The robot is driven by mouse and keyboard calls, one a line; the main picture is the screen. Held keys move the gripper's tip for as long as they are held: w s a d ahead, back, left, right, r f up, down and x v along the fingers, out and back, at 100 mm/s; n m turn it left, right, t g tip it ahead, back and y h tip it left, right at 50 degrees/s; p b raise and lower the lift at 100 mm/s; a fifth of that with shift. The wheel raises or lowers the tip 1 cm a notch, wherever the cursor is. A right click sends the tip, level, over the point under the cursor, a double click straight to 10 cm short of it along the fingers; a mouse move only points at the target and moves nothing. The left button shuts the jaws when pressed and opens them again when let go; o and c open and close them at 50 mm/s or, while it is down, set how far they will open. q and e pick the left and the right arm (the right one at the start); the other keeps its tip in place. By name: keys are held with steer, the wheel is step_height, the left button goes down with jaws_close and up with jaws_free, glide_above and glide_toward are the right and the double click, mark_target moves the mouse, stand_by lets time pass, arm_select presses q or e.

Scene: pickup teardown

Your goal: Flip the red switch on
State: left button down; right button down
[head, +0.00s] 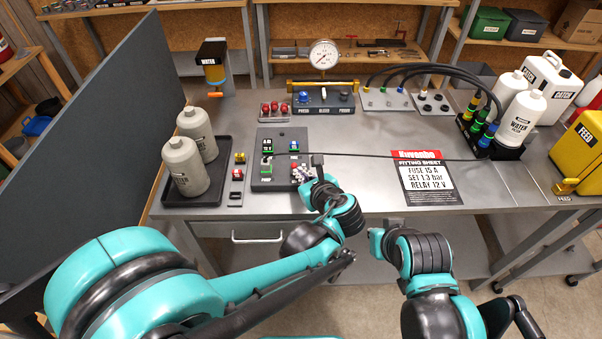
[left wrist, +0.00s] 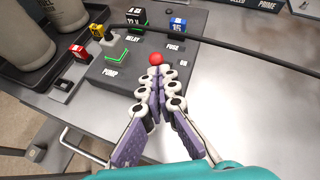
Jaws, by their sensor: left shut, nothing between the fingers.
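The red switch shows in the left wrist view as a round red knob (left wrist: 156,58) on a dark grey panel (left wrist: 122,80), beside a small label that seems to read ON. My left gripper (left wrist: 160,76) is shut and empty, its fingertips just in front of the knob. Whether they touch it I cannot tell. Which way the switch is tilted is unclear. The right arm's wrist shows, but its gripper is hidden.
The panel also holds a green-edged PUMP part (left wrist: 118,55), a relay and a blue fuse (left wrist: 178,24). A black cable (head: 350,155) crosses above it. Grey bottles (head: 183,167) stand in a tray at left. A fitting sheet (head: 425,180) lies at right.

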arm_select(q)
steer(key=shift+w+r+g+p, duration=0.15)
steer(key=shift+r+g+p, duration=0.15)
steer(key=shift+p, duration=0.15)
steer(key=shift+w+r+m+g+p, duration=0.3)
steer(key=shift+w+r+g+p, duration=0.15)
steer(key=shift+g+p, duration=0.65)
steer(key=w+g+p, duration=0.1)
steer(key=p, duration=0.2)
steer(key=shift+w+r, duration=0.1)
steer(key=shift+r, duration=0.3)
steer(key=g, duration=0.1)
steer(key=w+g+p, duration=0.1)
steer(key=shift+w+r+m+g+h+p, duration=0.2)
steer(key=shift+m+g+h+p, duration=0.1)
steer(key=shift+m+g, duration=0.1)
steer(key=shift+w+f+g, duration=0.1)
steer(key=shift+w+g, duration=0.2)
steer(key=shift+g, duration=0.2)
steer(key=shift+f, duration=0.1)
steer(key=shift+r+p, duration=0.8)
steer(key=shift+r, duration=0.1)
